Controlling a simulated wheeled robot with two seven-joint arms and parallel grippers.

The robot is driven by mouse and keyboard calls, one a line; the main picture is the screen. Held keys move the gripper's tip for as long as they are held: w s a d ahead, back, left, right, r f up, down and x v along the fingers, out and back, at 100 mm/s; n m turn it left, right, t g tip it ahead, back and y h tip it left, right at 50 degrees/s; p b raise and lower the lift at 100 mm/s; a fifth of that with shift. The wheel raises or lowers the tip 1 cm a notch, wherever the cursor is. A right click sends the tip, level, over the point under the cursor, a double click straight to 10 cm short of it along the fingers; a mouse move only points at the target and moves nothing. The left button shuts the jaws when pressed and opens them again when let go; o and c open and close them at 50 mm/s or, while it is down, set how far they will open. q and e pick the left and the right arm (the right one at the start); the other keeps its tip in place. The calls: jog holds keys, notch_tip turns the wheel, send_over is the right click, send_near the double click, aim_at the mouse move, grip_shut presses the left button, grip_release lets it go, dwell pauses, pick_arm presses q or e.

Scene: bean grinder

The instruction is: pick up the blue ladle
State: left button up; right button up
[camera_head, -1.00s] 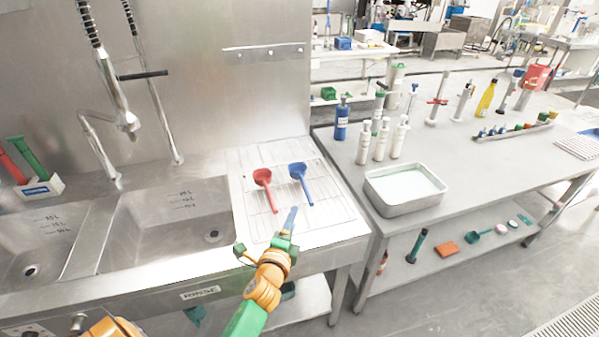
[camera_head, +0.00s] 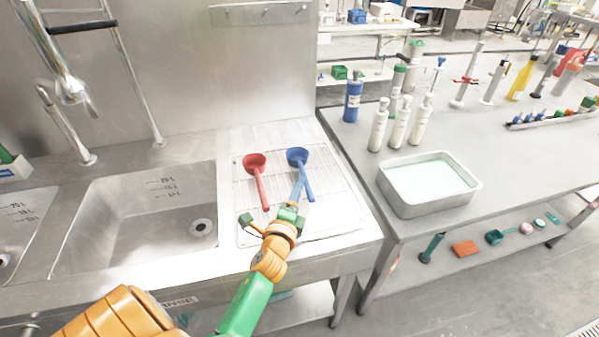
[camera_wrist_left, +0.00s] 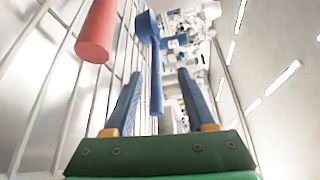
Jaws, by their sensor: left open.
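The blue ladle (camera_head: 297,156) lies on the wire rack beside the sink, its bowl toward the wall and its handle toward the front edge. My left gripper (camera_head: 298,184) is open, with its blue fingers by the ladle's handle. In the left wrist view the ladle's handle (camera_wrist_left: 156,75) shows between the two open fingers (camera_wrist_left: 160,95), with the bowl beyond them. I cannot tell whether the fingers touch it. The red ladle (camera_head: 255,163) lies to the left on the same rack; its handle end (camera_wrist_left: 96,35) shows in the left wrist view. My right gripper is not in view.
The wire rack (camera_head: 335,205) sits on the steel counter, with a sink basin (camera_head: 120,225) to its left. A metal tray (camera_head: 430,200) and several bottles stand on the bench to the right. A steel wall rises behind the rack.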

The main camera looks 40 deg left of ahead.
aim_at(302, 174)
pick_arm(q)
jog(key=shift+w+f, duration=0.1)
jog(key=shift+f, duration=0.6)
jog(key=x, duration=0.7)
jog(key=shift+w+r, duration=0.2)
jog(key=shift+r, duration=0.05)
jog(key=shift+s, duration=0.15)
grip_shut()
